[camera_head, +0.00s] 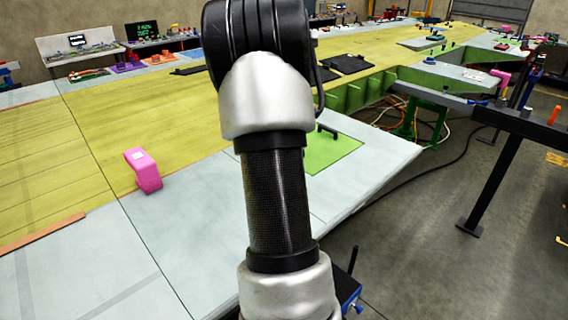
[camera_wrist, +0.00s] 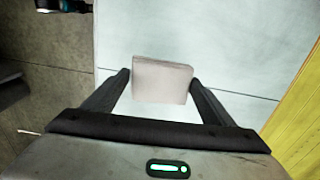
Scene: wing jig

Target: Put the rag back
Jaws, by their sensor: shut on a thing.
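In the wrist view, my gripper (camera_wrist: 160,82) is shut on a pale pinkish-beige folded rag (camera_wrist: 162,78), held between its two dark fingers. The rag shows as a flat, roughly square block. Behind it is the pale grey-white wing panel (camera_wrist: 225,40); I cannot tell how far the rag is above it. In the head view my arm fills the middle, and neither the gripper nor the rag can be made out.
A pink bracket-like object (camera_head: 146,171) stands on the wing at left. A green panel (camera_head: 335,152) lies right of my arm. Dark flat pieces (camera_head: 347,64) lie further back. A dark table frame (camera_head: 497,170) stands at right over open floor.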

